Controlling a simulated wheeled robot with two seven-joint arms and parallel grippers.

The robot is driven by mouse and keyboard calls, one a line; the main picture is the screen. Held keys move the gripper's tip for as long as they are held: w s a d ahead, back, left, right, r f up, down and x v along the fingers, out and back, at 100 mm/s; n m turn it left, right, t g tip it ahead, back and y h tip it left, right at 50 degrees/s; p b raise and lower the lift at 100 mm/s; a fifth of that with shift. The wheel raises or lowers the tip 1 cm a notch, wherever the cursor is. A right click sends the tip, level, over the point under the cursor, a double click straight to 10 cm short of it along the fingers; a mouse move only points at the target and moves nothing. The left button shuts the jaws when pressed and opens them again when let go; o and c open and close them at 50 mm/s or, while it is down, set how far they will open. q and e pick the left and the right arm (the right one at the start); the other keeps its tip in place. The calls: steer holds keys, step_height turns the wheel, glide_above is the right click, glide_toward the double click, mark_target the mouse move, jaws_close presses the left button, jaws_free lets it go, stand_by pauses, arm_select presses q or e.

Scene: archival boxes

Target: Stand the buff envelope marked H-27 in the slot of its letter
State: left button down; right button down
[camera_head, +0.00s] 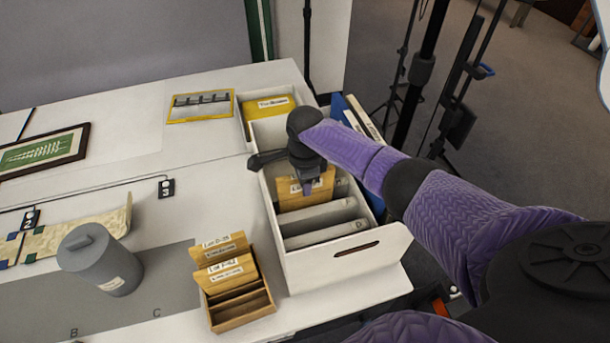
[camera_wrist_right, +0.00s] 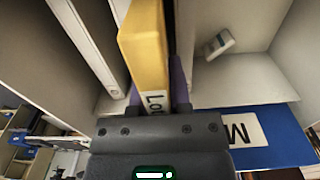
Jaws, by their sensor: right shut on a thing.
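A buff envelope (camera_head: 318,197) with a white label stands upright within the long white box (camera_head: 375,262), among its grey dividers. Its label is partly covered, so I cannot read the whole mark. My right gripper (camera_head: 307,187) reaches down from above and is shut on this envelope's top edge. In the right wrist view the envelope (camera_wrist_right: 143,45) lies between the purple fingers, with "Lo" showing on its label. I cannot tell whether its lower edge touches the box floor. My left gripper is not in view.
A wooden rack (camera_head: 243,312) holds two labelled buff envelopes (camera_head: 222,250) left of the box. A yellow labelled item (camera_head: 268,105) stands in the box's far end. A grey canister (camera_head: 100,262) stands at left. Blue binders (camera_head: 340,108) stand along the box's right side.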

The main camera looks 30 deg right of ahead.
steer(key=shift+f, duration=0.35)
step_height(320, 180, down, 2)
steer(key=shift+b, duration=0.7)
steer(key=shift+c, duration=2.4)
jaws_free()
